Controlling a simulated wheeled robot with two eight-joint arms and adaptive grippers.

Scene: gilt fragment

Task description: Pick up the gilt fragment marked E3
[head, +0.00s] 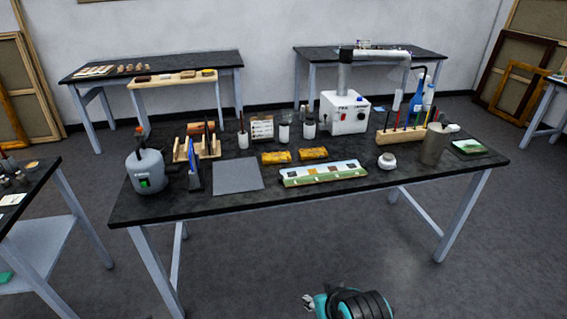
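Two golden-brown gilt fragments lie side by side on the middle of the dark table, the left fragment (276,157) and the right fragment (313,154). In front of them is a long pale tray or strip (322,174) with several small patches on it, some golden. No marking E3 is legible on any piece at this size, so I cannot tell which one carries it.
A grey mat (237,175) lies left of the strip. A grey pot (145,171) and wooden tool rack (198,148) stand at the left. A white machine (344,113) stands behind the fragments. A brush rack (401,134), metal canister (435,144) and white jar (387,160) stand right.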

